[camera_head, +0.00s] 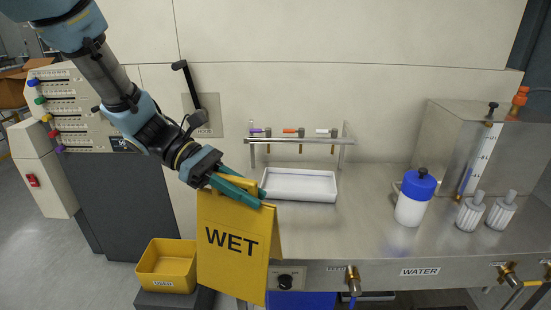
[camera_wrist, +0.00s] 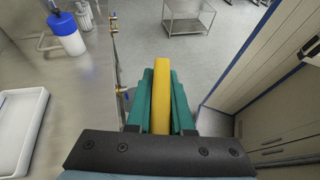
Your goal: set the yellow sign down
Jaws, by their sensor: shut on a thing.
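The yellow sign (camera_head: 232,248) is a folded board with the word WET on its face. It hangs upright in front of the steel counter's front edge in the head view. My gripper (camera_head: 238,190) is shut on the sign's top edge, with its green fingers on either side. In the wrist view the sign's top shows as a yellow strip (camera_wrist: 162,95) between the two green fingers. The sign's lower end runs near the bottom of the head view, and the floor under it is hidden.
The steel counter (camera_head: 355,240) carries a white tray (camera_head: 300,184), a blue-capped bottle (camera_head: 412,200) and ribbed parts (camera_head: 470,213). A yellow bin marked USED (camera_head: 168,268) stands left of the sign. Open floor (camera_wrist: 222,60) and a metal cart (camera_wrist: 188,18) show in the wrist view.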

